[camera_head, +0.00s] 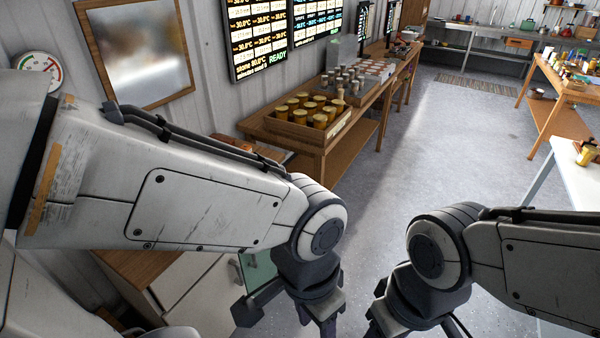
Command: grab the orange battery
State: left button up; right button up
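I cannot single out an orange battery for certain. Several amber-yellow cylinders with dark tops (319,120) stand in a wooden tray (285,127) on the wooden bench along the left wall. Another amber-yellow cylinder (586,154) is on the white table at the right. My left gripper (318,312) and my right gripper (386,322) point down at the bottom of the view, well apart from these cylinders. The bottom edge cuts off their fingertips, so I cannot tell whether they are open.
The wooden bench (307,145) runs back along the left wall and carries grey cylinders (345,80). A white cabinet (195,295) stands low at the left. The white table (575,180) and a cluttered wooden table (550,75) are at the right. The grey floor between is clear.

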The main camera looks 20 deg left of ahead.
aim_at(249, 148)
jog(key=z, duration=0.6)
jog(key=i, duration=1.8)
jog(key=u, duration=0.65)
jog(key=i, duration=0.75)
jog(key=u, duration=1.4)
jog(key=i, duration=0.65)
jog(key=u, duration=0.7)
